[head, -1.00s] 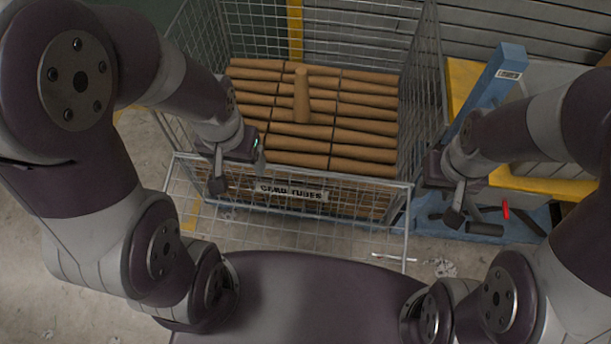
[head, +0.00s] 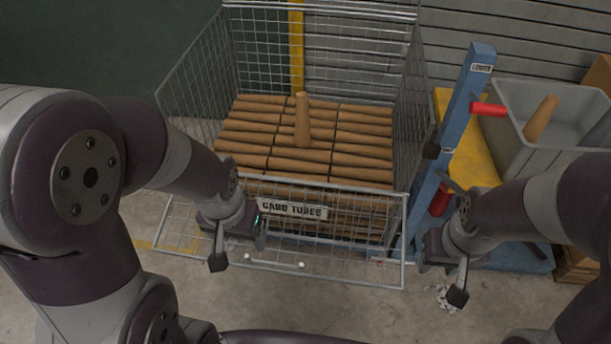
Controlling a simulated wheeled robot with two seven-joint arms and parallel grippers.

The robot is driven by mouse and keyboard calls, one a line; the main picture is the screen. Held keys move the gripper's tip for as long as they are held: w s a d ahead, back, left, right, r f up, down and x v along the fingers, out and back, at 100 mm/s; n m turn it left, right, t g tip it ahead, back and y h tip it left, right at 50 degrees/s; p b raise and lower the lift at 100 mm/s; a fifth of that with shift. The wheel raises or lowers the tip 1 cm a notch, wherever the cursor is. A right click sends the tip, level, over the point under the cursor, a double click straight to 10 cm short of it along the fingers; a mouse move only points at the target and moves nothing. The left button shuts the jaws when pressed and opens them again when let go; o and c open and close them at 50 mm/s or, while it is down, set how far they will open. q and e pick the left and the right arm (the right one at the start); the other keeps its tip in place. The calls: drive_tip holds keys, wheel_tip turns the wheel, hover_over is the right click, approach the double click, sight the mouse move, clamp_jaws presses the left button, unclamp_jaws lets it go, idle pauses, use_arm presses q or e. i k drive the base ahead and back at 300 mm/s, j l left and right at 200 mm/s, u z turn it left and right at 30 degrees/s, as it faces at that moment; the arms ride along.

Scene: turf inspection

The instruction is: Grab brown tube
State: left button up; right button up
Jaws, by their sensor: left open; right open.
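One brown tube (head: 302,120) stands upright on top of several brown tubes (head: 300,161) lying in rows inside a wire cage (head: 190,88). The cage has a "CARD TUBES" label (head: 292,208) on its front. Another brown tube (head: 540,119) leans in a grey bin (head: 562,101) at the right. My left gripper (head: 238,250) is open and empty in front of the cage, at the left of the label. My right gripper (head: 462,262) is open and empty to the right of the cage, in front of the blue stand. Neither gripper touches a tube.
A blue stand (head: 459,118) with red handles (head: 489,109) rises between the cage and the grey bin. A yellow surface (head: 478,165) lies behind it. The cage's lowered front mesh panel (head: 345,268) juts toward me. Bare concrete floor (head: 350,310) lies in front.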

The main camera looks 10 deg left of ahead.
sight(533, 130)
drive_tip(key=z, duration=0.9)
